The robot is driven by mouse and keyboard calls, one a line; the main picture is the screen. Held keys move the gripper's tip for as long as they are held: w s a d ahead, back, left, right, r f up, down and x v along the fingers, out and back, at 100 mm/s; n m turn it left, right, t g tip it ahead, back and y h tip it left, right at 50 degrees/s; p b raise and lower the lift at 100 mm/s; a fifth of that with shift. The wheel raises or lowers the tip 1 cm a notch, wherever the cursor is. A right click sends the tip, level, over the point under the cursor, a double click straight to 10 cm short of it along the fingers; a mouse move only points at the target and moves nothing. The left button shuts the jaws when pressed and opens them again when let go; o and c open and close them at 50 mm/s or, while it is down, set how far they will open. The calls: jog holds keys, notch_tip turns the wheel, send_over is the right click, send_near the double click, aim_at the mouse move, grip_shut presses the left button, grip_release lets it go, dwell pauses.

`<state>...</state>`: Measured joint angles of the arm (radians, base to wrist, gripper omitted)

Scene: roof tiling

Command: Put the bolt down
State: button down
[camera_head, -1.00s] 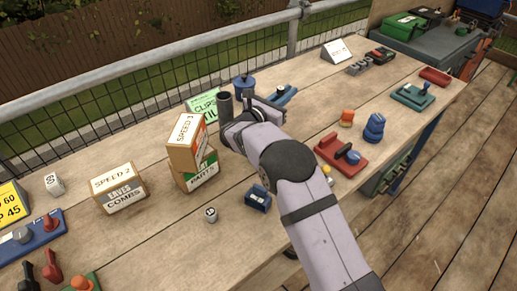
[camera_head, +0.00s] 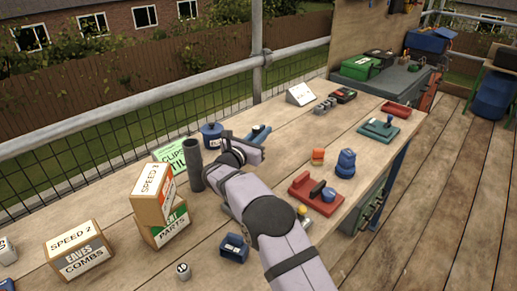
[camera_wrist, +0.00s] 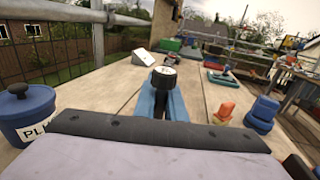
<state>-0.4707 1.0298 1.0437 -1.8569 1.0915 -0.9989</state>
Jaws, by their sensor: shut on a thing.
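My gripper (camera_head: 250,154) is low over the middle of the table, just right of a dark upright tube and near a blue holder (camera_head: 260,131). In the wrist view its broad pale finger with a black pad (camera_wrist: 160,128) fills the bottom. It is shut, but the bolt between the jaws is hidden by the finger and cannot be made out. Beyond the finger, the blue holder also shows in the wrist view (camera_wrist: 178,108), with a black, white-topped knob (camera_wrist: 164,78) standing at it. I cannot tell how the bolt is tilted or whether it touches anything.
The dark tube (camera_head: 195,165) and blue lidded jar (camera_head: 212,134) stand close left of my gripper. Labelled boxes (camera_head: 160,225) are nearer left. A red tray (camera_head: 314,192) and blue and orange pieces lie right. Bare planks separate the gripper from the far white sign (camera_head: 300,94).

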jog(key=shift+f, duration=2.4)
jog(key=shift+f, duration=0.1)
jog(key=c, duration=1.8)
grip_release()
